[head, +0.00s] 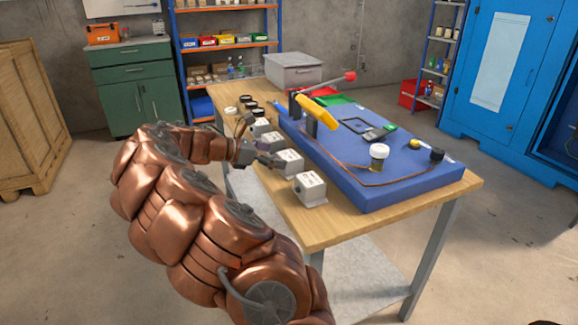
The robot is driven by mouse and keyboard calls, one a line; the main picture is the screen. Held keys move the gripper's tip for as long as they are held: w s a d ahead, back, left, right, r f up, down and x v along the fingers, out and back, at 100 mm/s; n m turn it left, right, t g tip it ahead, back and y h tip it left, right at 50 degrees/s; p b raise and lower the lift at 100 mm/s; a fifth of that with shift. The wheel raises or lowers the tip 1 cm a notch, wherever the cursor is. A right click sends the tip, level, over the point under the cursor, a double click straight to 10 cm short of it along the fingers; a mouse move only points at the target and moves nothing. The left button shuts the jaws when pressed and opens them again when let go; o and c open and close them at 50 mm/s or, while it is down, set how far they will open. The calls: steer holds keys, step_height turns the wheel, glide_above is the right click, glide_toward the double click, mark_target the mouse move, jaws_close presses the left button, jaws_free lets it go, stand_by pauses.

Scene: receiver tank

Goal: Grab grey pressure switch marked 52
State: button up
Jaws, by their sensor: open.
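Several light grey box-shaped switches stand in a row along the left side of the wooden table (318,231). The nearest grey switch (311,190) is at the front, the middle grey switch (289,161) is behind it, and another grey switch (269,141) is further back. A further pale one (261,126) stands behind that. Their markings are too small to read, so I cannot tell which is marked 52. My gripper (272,160) is open at the left of the row, close beside the middle switch. I cannot tell whether it touches it.
A blue board (385,185) with a yellow-handled lever (316,112), a copper tube and a white-capped fitting (379,156) lies right of the row. Small black and white round parts (247,104) and a grey bin (293,70) stand further back.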

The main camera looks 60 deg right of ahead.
mark_target(289, 159)
steer(key=shift+f+b+x, duration=0.2)
steer(key=shift+b+x, duration=0.2)
steer(key=shift+x, duration=2.2)
steer(key=shift+s+a, duration=0.1)
steer(key=shift+a, duration=0.05)
steer(key=c, duration=1.5)
